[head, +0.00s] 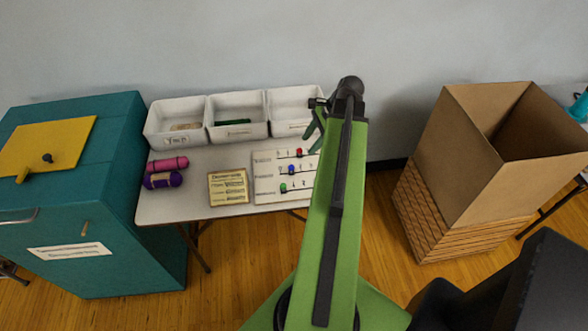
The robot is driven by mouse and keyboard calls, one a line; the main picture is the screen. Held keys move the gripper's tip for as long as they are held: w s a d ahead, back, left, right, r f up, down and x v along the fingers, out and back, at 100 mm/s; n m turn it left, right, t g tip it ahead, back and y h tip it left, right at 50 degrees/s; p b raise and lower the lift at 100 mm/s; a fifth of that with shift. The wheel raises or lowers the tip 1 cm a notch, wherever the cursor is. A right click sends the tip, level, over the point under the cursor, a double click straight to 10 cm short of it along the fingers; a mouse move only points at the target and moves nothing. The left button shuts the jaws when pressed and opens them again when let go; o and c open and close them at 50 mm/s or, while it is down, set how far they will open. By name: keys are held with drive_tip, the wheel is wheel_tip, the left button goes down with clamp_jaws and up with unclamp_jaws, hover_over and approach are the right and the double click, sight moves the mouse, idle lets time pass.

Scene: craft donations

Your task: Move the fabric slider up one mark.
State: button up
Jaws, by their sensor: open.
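A white slider board (264,190) lies on the table with three horizontal rows. Its knobs are red (299,152) in the top row, blue (291,170) in the middle and green (283,187) in the bottom row. The row labels are too small to read, so I cannot tell which slider is fabric. My gripper (314,128) is open beyond the board's upper right, in front of the right white bin, apart from the knobs. My arm covers the board's right edge.
Three white bins (238,131) stand along the back of the table (205,158). Pink (168,165) and purple (163,181) rolls and a yellow card (228,187) lie left of the board. A teal cabinet (130,200) stands left; a large open cardboard box (465,140) stands right.

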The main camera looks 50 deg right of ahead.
sight(293, 166)
drive_tip(key=b+x, duration=1.1)
drive_tip(key=x, duration=0.3)
clamp_jaws()
drive_tip(key=shift+r, duration=0.1)
idle(0.8)
